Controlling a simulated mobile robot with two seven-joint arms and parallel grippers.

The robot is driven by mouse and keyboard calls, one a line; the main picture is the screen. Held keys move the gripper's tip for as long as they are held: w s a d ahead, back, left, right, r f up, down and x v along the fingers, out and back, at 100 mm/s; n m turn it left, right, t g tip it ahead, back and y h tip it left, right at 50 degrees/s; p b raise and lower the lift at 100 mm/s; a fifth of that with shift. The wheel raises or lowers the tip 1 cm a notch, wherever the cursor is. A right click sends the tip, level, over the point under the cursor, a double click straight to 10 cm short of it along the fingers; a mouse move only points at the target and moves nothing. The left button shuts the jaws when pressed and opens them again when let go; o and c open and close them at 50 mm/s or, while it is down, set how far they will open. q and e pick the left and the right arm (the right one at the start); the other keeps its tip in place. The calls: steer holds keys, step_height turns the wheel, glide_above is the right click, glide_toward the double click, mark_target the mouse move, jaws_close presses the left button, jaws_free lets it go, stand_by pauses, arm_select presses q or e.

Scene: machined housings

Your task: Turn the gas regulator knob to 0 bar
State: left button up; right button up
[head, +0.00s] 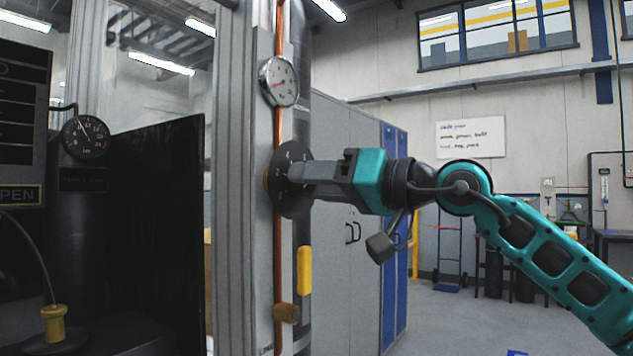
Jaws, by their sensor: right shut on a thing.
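The gas regulator knob (283,203) is a dark round dial with small light marks, mounted on the copper pipe against the grey column. My right gripper (292,174) comes in from the right and is shut on the knob; its fingers cover the knob's middle, so the set value cannot be read. A round white gauge (279,82) with a red needle sits above the knob on the same pipe. Its numbers are too small to read. My left gripper is not in view.
A yellow handle (305,270) is on the pipework below the knob. A black gauge (86,137) and dark panel (160,230) stand at left. Grey and blue lockers (393,260) stand behind my right arm. Open floor (455,320) lies at right.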

stand_by(0.3)
steer(key=o, duration=1.1)
steer(key=shift+c, duration=0.2)
arm_select(q)
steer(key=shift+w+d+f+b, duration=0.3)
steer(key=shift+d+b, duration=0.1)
steer(key=shift+b, duration=0.55)
arm_select(e)
steer(key=v, duration=1.3)
